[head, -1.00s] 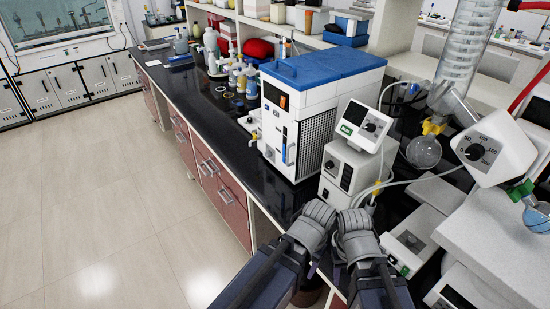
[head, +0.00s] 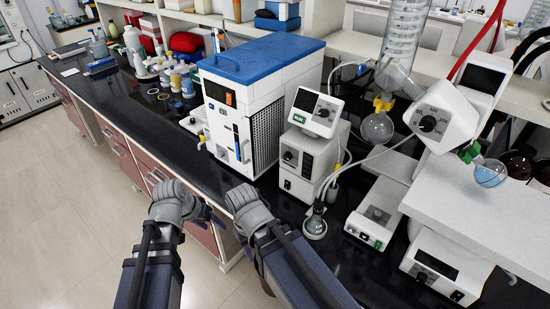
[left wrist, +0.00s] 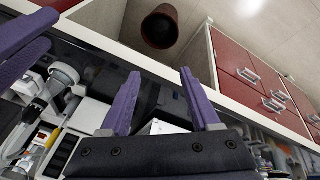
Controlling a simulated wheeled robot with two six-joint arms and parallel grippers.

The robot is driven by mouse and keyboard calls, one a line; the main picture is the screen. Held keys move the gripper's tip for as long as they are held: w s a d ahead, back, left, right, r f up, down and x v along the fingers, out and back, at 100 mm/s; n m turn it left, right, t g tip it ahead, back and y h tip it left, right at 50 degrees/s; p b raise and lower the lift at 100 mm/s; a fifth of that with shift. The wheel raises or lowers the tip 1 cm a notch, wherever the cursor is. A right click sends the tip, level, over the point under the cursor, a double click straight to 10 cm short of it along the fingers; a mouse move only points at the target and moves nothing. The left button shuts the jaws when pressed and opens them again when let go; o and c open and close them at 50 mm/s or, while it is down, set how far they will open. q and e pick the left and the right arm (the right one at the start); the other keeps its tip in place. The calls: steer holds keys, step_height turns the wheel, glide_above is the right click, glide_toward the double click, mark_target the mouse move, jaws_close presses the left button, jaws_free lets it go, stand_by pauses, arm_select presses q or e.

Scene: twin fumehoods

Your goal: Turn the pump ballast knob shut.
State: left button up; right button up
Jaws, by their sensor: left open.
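The pump (head: 303,163) is a white box on the black bench, with a small RUN display unit (head: 315,112) on top. A dark round knob (head: 290,157) shows on its front; I cannot tell whether this is the ballast knob or how it is turned. My left gripper (head: 207,212) is left of the pump near the bench's front edge, mostly hidden by its wrist. In the left wrist view its purple fingers (left wrist: 160,78) are apart with nothing between them. My right wrist is closer to the pump; the right gripper's fingers are hidden in the head view.
A blue-topped white chiller (head: 255,95) stands left of the pump. A small flask (head: 315,225) is at the pump's right front, and a hotplate (head: 375,215) farther right. Hoses run behind. Bottles crowd the far left. A brown bin (left wrist: 160,27) shows in the left wrist view.

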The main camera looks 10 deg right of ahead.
arm_select(q)
steer(key=w+d+r+m+t+h, duration=0.25)
steer(key=w+d+r+h, duration=0.3)
steer(key=d, duration=0.55)
steer(key=m+t+h, duration=0.2)
steer(key=m+h, duration=0.1)
glide_toward(286, 158)
steer(key=shift+b+x, duration=1.45)
steer(key=shift+x, duration=2.55)
jaws_close()
